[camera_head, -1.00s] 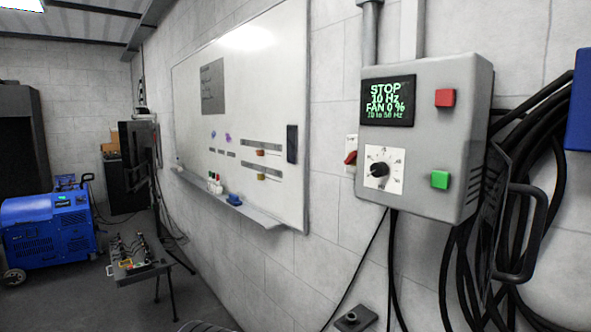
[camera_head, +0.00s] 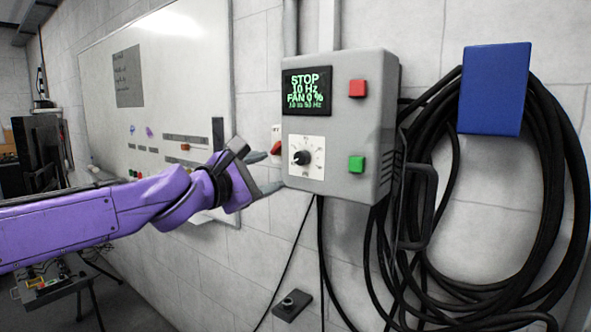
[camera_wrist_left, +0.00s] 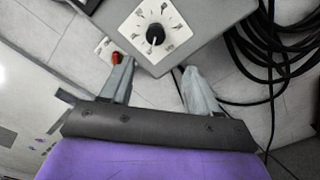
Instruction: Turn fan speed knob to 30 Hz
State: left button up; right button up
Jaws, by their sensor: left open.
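The fan speed knob (camera_head: 301,158) is a black dial on a white scale plate, low on the front of the grey control box (camera_head: 342,124). The box's screen (camera_head: 307,91) reads STOP, 10 Hz, FAN 0 %. My left gripper (camera_head: 270,170) is open and empty, just left of the knob and apart from it. In the left wrist view, the knob (camera_wrist_left: 155,34) lies beyond and between the two spread fingertips (camera_wrist_left: 155,72). My right gripper is not in view.
A red button (camera_head: 357,89) and a green button (camera_head: 356,163) sit right of the knob. A red switch (camera_head: 277,148) is close to the left fingers. Black cables (camera_head: 440,255) hang at the right under a blue box (camera_head: 494,88). A whiteboard (camera_head: 95,75) is at the left.

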aim_at(299, 158)
pick_arm(q)
jog(key=p+x, duration=0.1)
jog(key=x, duration=0.2)
jog(key=r+p+x, duration=0.1)
jog(key=x, duration=0.2)
jog(key=p+x, duration=0.1)
jog(key=x, duration=0.3)
jog(key=shift+d+r, duration=0.2)
jog(key=shift+r, duration=0.1)
jog(key=shift+w+d+f, duration=0.1)
jog(key=shift+w+d, duration=0.05)
jog(key=shift+w, duration=0.05)
jog(key=c, duration=1)
jog(key=shift+c, duration=0.2)
